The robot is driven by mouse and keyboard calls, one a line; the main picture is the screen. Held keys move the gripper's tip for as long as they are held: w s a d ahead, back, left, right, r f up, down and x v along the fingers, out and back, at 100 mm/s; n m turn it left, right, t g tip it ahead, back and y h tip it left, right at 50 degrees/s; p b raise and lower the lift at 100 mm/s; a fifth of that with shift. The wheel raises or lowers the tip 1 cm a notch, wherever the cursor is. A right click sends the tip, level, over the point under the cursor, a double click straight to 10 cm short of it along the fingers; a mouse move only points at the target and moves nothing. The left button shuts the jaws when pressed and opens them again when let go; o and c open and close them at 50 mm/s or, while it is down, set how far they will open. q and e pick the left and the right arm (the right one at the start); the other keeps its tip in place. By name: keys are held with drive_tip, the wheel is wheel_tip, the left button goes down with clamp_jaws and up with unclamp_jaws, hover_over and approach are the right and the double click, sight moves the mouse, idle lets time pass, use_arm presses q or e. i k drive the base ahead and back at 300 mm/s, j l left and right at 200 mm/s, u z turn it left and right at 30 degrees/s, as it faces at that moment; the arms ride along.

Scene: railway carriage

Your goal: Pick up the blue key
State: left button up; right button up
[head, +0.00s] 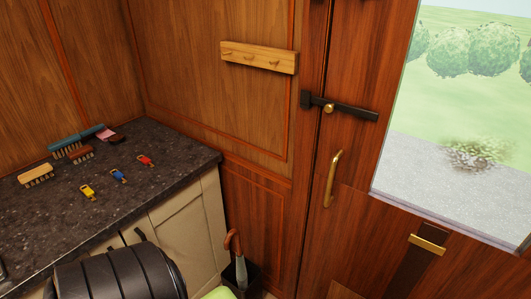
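The blue key (119,176) lies on the dark speckled countertop (55,213) at the left of the head view. It lies between a yellow key (88,192) at its lower left and a red key (146,160) at its upper right, apart from both. Neither of my grippers shows in the head view.
Several brushes, one with a wooden back (36,173) and one teal (64,141), lie behind the keys. A ribbed black cylinder (118,275) stands in front of the counter. A wooden peg rack (259,57) hangs on the wall. A bin with an umbrella (241,272) stands by the door.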

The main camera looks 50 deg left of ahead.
sight(118, 174)
drive_tip(key=u, duration=2.7)
drive_tip(key=i+l+z, duration=0.25)
drive_tip(key=i, duration=0.3)
